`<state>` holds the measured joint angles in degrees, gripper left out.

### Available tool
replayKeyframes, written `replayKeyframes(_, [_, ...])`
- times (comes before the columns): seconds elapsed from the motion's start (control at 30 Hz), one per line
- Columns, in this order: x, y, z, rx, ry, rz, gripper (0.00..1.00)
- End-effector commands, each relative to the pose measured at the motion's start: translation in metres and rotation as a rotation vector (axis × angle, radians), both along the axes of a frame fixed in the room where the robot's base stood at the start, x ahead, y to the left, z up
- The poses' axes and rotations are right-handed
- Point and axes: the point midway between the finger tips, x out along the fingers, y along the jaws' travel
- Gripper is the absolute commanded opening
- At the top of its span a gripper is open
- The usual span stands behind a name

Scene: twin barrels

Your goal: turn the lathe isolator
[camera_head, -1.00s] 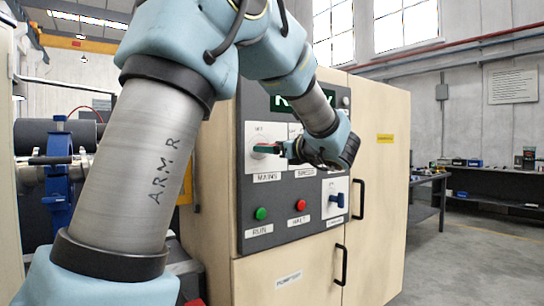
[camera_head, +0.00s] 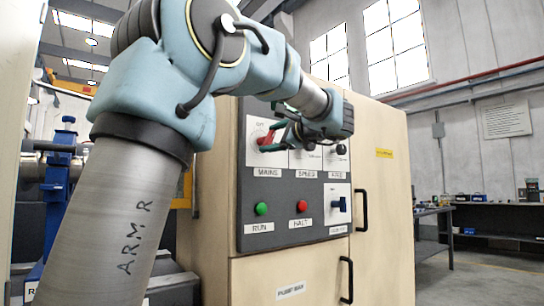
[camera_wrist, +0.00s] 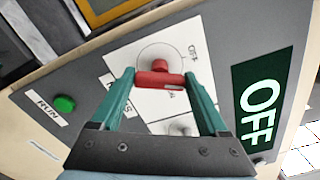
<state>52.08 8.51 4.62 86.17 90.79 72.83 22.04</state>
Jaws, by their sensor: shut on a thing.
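The red handle (camera_head: 267,138) sits on a white plate over the MAINS label, at the upper left of the grey panel. In the wrist view the same red handle (camera_wrist: 160,78) lies crosswise between my two green fingers, on a round dial beside the word OFF. My gripper (camera_wrist: 158,80) is shut on it, a finger at each end. In the head view my gripper (camera_head: 281,130) reaches the panel from the right, one finger above the other. A green sign (camera_wrist: 260,100) reads OFF in the wrist view; my arm mostly hides it in the head view.
Further dials beside MAINS are partly covered by my gripper. The cabinet (camera_head: 385,200) has black door handles. Open floor and benches lie to the right.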

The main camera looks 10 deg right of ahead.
Motion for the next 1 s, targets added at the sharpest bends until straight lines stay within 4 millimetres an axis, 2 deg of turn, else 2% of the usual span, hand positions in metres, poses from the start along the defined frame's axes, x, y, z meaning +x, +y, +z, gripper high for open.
replayKeyframes(0.03, [-0.0003,0.0002,-0.0085,-0.043,-0.02,0.001,0.22])
replayKeyframes(0.5, [-0.0003,0.0004,-0.006,-0.35,-0.164,0.002,0.22])
replayKeyframes(1.0, [-0.0002,0.0004,-0.0034,-0.441,-0.206,0.002,0.22])
